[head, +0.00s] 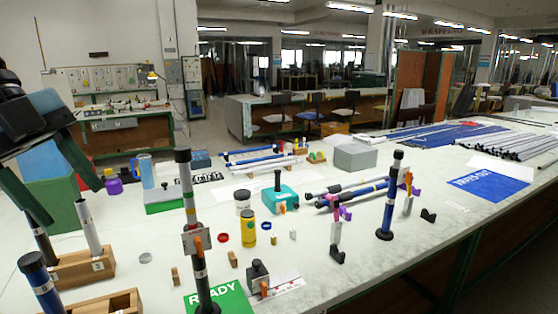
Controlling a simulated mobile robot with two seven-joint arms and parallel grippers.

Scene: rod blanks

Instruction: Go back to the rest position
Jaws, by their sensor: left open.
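My left gripper (72,203) hangs at the left edge, with its two green fingers spread apart and nothing seen between them. Below it, a wooden block (100,265) holds a grey rod (88,225) and a dark one, both tilted. A blue rod (38,283) stands by a second wooden block (115,304) at the front left. My right gripper is not in view.
The white table holds a yellow canister (249,229), a teal box (274,199), a grey box (355,155) and a purple bottle (113,183). Blue and black rods lie mid-table. A blue mat (488,184) lies at right. The right front of the table is clear.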

